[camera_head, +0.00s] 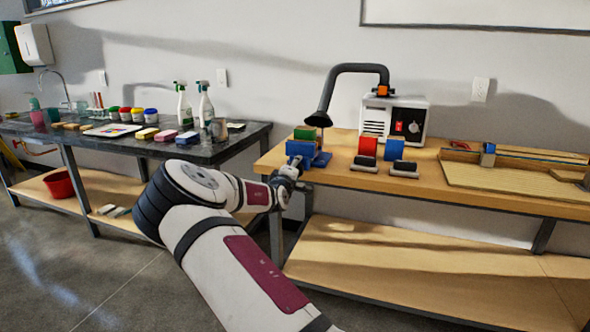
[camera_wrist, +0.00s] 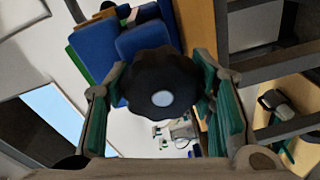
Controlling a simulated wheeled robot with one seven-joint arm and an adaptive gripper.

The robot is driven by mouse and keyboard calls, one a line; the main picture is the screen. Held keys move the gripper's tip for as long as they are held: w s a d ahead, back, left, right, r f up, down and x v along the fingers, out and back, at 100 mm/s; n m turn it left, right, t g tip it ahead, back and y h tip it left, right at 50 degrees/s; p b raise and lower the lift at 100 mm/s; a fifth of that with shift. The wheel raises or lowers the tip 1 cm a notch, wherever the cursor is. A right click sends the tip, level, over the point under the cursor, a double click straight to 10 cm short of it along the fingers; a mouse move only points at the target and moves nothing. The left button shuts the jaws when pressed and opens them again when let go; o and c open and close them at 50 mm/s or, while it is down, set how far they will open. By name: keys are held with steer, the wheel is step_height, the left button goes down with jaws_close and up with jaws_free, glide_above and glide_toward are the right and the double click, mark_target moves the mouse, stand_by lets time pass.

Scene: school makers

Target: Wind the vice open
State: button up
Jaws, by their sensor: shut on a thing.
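The blue vice (camera_head: 301,149) stands at the left front corner of the wooden bench, with a green-topped block at its top. In the wrist view its blue body (camera_wrist: 100,48) fills the upper left. A dark round scalloped handwheel (camera_wrist: 155,68) with a pale centre is on the vice's front, facing the wrist camera. My gripper (camera_wrist: 160,95) has its green-padded fingers on either side of the handwheel and is shut on it. In the head view my gripper (camera_head: 287,172) reaches the vice front, and my wrist hides the handwheel. The jaw gap cannot be made out.
A fume extractor box (camera_head: 412,118) with a curved hose is behind. A dark sink counter (camera_head: 150,148) with bottles is at left.

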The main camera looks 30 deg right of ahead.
steer(key=shift+o, duration=0.3)
steer(key=n, duration=0.4)
steer(key=shift+w+r+n+b, duration=0.15)
steer(key=shift+n+b, duration=0.25)
steer(key=shift+g, duration=0.3)
steer(key=o, duration=1.1)
steer(key=shift+d, duration=0.1)
steer(key=f+v, duration=0.1)
steer(key=v, duration=1.1)
steer(key=shift+r, duration=0.35)
